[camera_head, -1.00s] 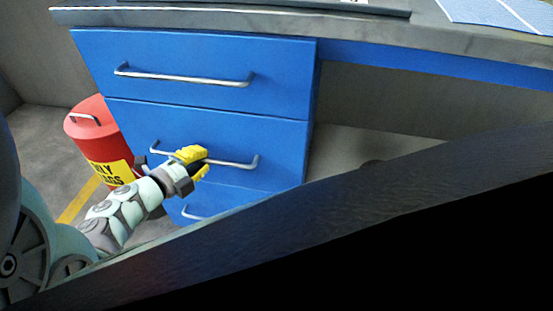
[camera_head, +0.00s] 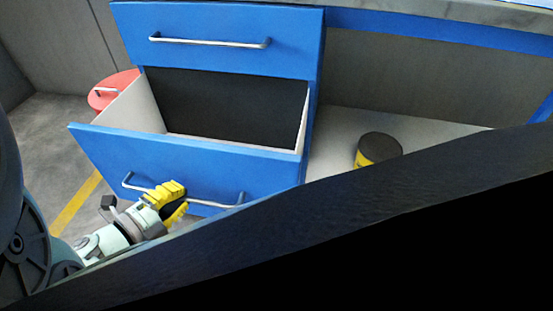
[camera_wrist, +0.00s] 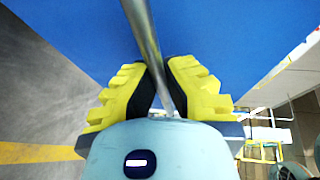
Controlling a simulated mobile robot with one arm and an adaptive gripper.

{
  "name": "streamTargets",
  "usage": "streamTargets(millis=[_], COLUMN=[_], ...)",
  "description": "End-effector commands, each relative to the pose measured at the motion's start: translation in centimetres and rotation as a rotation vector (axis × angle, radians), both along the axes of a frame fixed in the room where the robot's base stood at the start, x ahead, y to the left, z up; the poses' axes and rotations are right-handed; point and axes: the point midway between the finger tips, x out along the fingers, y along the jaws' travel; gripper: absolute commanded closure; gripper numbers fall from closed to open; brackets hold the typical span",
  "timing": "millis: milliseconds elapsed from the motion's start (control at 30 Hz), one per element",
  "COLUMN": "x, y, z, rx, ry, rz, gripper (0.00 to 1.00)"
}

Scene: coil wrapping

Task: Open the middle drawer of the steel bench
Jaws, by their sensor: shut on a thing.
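My gripper (camera_head: 172,200) is shut on the middle drawer's silver bar handle (camera_head: 222,204), left of the bar's middle. In the wrist view the yellow fingers of my gripper (camera_wrist: 160,92) close around the handle bar (camera_wrist: 143,35), in front of the blue drawer front (camera_wrist: 215,35). The top drawer (camera_head: 220,40) is closed. The bottom drawer is hidden.
A red bin (camera_head: 112,88) stands behind the open drawer at the left. A dark can with a yellow band (camera_head: 378,148) stands on the pale surface right of the drawers. A dark slanted body hides the lower right. Bare floor (camera_head: 55,150) lies at the left.

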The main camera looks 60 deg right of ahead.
Motion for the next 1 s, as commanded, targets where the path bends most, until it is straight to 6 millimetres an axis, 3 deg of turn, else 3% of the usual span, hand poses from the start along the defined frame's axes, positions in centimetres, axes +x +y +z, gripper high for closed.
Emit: streamTargets(millis=[300,500,1000], x=[-2.4,-3.5,-4.1], y=[6.1,8.7,10.0], z=[-0.1,-0.1,-0.1], rx=[0.005,0.004,0.002], ry=[0.005,0.004,0.001], rz=[0.008,0.006,0.002], gripper=[1.00,1.00,1.00])
